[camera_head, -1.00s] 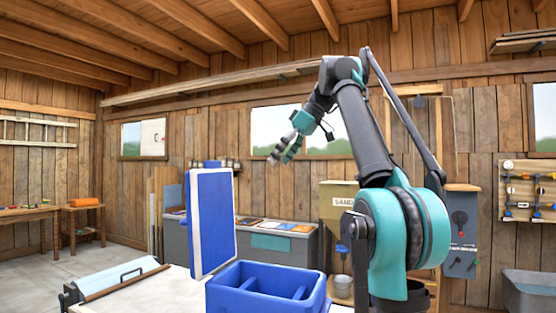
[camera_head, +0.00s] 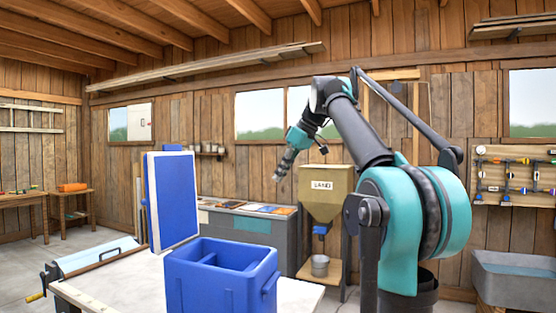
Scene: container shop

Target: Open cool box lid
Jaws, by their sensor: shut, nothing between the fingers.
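The blue cool box (camera_head: 213,283) stands on the white worktop, with its inside and a divider showing. My gripper (camera_head: 279,176) is shut and empty. It is raised in the air, above and to the right of the box, apart from both box and lid.
The white worktop (camera_head: 112,284) carries a light-blue roller-like device (camera_head: 97,257) at its left. A sand hopper (camera_head: 325,195) with a bucket (camera_head: 320,265) stands behind. A grey counter (camera_head: 240,230) runs along the back wall. A grey trough (camera_head: 520,275) is at right.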

